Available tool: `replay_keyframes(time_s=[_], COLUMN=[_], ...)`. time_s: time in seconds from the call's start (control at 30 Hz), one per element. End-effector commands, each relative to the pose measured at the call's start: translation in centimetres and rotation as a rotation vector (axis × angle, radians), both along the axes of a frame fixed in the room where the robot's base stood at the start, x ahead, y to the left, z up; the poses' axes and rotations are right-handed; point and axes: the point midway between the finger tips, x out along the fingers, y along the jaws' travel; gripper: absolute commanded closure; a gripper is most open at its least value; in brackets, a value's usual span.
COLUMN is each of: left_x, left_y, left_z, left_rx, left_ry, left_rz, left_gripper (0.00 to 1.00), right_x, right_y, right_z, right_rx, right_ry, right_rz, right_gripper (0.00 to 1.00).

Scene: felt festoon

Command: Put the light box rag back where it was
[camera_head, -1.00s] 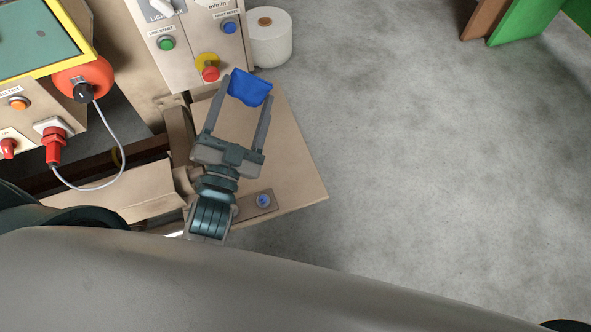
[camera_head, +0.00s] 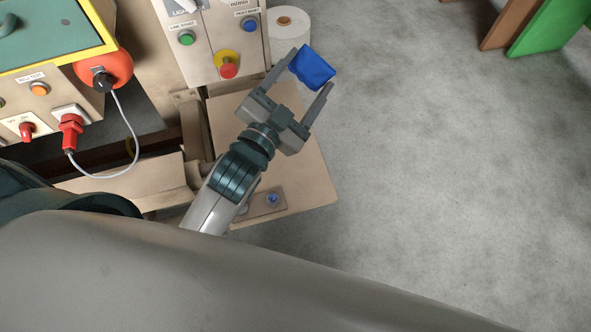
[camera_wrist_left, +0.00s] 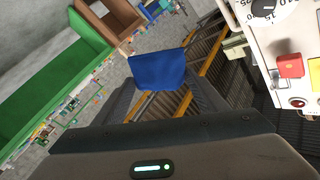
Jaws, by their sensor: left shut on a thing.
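The blue rag (camera_head: 312,67) is held between the fingertips of my left gripper (camera_head: 311,70), raised near the right edge of the beige bench. In the left wrist view the rag (camera_wrist_left: 158,69) spans the space between the two fingers. My left gripper is shut on it, with the fingers standing apart by the rag's width. My right gripper is not in view. I cannot tell which spot the rag came from.
A control panel (camera_head: 205,45) with a red emergency button (camera_head: 228,70) stands left of the gripper. A white roll (camera_head: 290,22) is behind it. A red plug (camera_head: 70,128) with a grey cable is at left. Grey floor on the right is open.

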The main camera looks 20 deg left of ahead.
Motion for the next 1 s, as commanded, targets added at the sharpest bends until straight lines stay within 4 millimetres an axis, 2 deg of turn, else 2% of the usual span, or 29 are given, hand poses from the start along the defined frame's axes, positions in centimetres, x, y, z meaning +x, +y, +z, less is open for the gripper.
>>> replay_keyframes(time_s=[0.03,0.27,0.43,0.57,0.67,0.8,0.9,1.0], left_x=[0.6,1.5,1.1,0.0,-1.3,-4.1,-6.7,-9.5], left_y=[-1.4,-7.3,-11.7,-15.0,-17.3,-19.8,-20.2,-18.9], left_z=[1.0,2.4,2.6,2.3,1.5,-0.7,-3.2,-6.2], left_rx=[0.002,0.020,0.051,0.091,0.132,0.209,0.279,0.353], left_ry=[0.020,0.185,0.329,0.453,0.561,0.735,0.869,0.996], left_rz=[-0.036,-0.181,-0.285,-0.363,-0.420,-0.497,-0.546,-0.587], left_gripper=[0.52,0.52,0.52,0.52,0.52,0.52,0.52,0.52], right_x=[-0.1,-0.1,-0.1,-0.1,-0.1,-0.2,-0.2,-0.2], right_y=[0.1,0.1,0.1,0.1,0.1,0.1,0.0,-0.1], right_z=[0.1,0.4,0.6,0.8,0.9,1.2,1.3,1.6], right_rx=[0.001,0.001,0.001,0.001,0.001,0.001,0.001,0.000], right_ry=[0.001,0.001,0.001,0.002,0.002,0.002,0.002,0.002], right_rz=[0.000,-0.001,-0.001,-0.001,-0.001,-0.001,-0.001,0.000], right_gripper=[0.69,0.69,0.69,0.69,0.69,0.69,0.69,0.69])
